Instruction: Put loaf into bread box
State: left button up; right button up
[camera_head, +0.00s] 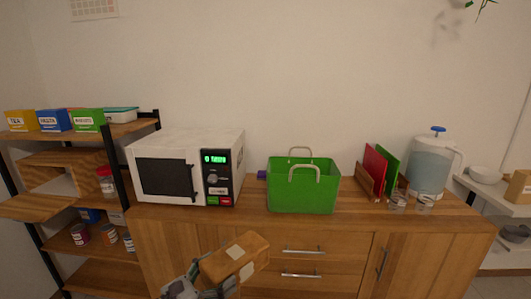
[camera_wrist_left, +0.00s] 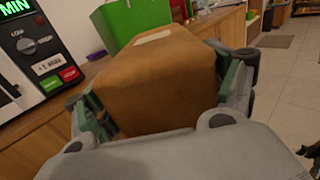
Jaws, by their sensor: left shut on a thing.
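The loaf (camera_head: 236,258) is a brown block with pale patches on it, at the bottom centre of the head view, in front of the wooden cabinet. My left gripper (camera_head: 206,284) is shut on it. In the left wrist view the loaf (camera_wrist_left: 155,85) sits between both fingers, tilted, and hides much of what lies beyond. An open wooden box, which looks like the bread box (camera_head: 62,157), stands on the left shelf with its front flap (camera_head: 38,207) folded down flat. It is well left of the gripper. My right gripper is not in view.
A white microwave (camera_head: 186,143), a green basket (camera_head: 302,200), red and green folders (camera_head: 374,172), a water jug (camera_head: 430,160) and glasses stand on the cabinet top (camera_head: 250,218). A black shelf post (camera_head: 116,175) stands between the wooden box and the microwave. Cans (camera_head: 80,235) sit below.

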pick_arm(q)
jog(key=shift+w+a+n+t+y, duration=0.1)
jog(key=shift+w+n+t+y, duration=0.2)
jog(key=shift+y, duration=0.1)
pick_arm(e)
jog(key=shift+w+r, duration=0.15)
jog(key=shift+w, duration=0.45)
pick_arm(q)
jog(key=shift+a, duration=0.1)
jog(key=shift+w, duration=0.1)
